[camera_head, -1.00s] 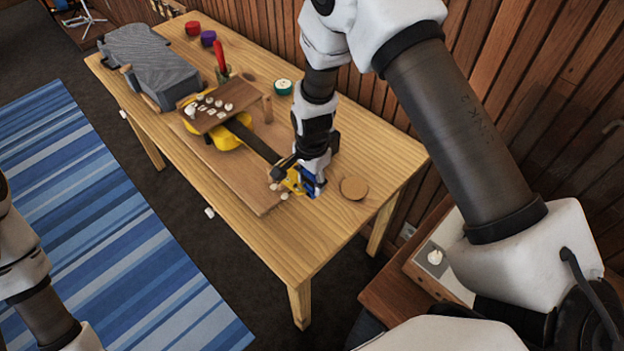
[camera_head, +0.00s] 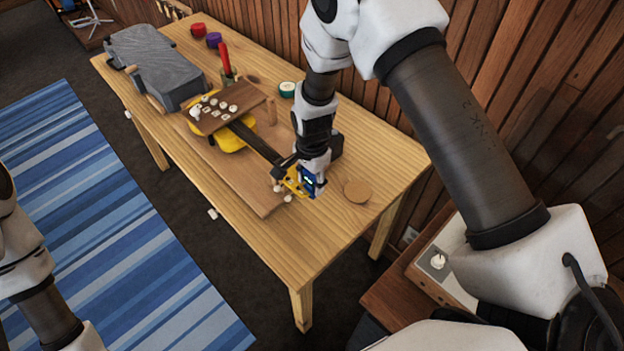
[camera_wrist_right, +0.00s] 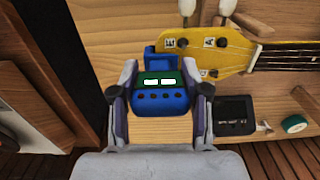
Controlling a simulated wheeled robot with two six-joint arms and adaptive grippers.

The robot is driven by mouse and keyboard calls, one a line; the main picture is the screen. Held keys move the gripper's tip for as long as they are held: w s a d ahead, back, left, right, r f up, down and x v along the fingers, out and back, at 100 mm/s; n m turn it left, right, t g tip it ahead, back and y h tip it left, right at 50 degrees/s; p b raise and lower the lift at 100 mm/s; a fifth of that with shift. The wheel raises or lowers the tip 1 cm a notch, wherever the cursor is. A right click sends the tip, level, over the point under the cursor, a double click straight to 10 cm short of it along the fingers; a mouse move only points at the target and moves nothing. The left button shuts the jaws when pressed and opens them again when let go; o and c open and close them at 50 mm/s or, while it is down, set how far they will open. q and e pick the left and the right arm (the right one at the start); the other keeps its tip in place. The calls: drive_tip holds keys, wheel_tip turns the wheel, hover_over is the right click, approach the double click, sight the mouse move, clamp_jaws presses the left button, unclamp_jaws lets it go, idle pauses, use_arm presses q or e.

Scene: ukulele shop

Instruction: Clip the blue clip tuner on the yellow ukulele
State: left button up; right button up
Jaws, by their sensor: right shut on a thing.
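The yellow ukulele lies on a wooden board on the table, its body (camera_head: 230,138) partly hidden under a small raised brown shelf. Its dark neck runs toward my right gripper, and its yellow headstock (camera_head: 290,180) is beside that gripper. The headstock (camera_wrist_right: 225,48) also shows in the right wrist view. My right gripper (camera_head: 307,178) is shut on the blue clip tuner (camera_wrist_right: 160,102), which has a green face with white marks. The tuner's far end is close to the headstock's end; I cannot tell whether it grips it. My left gripper is out of view.
The shelf (camera_head: 238,98) carries several small white pieces. A round cork coaster (camera_head: 357,191) lies right of my right gripper. The table's near corner is clear.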

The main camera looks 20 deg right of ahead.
drive_tip(key=o, duration=1.1)
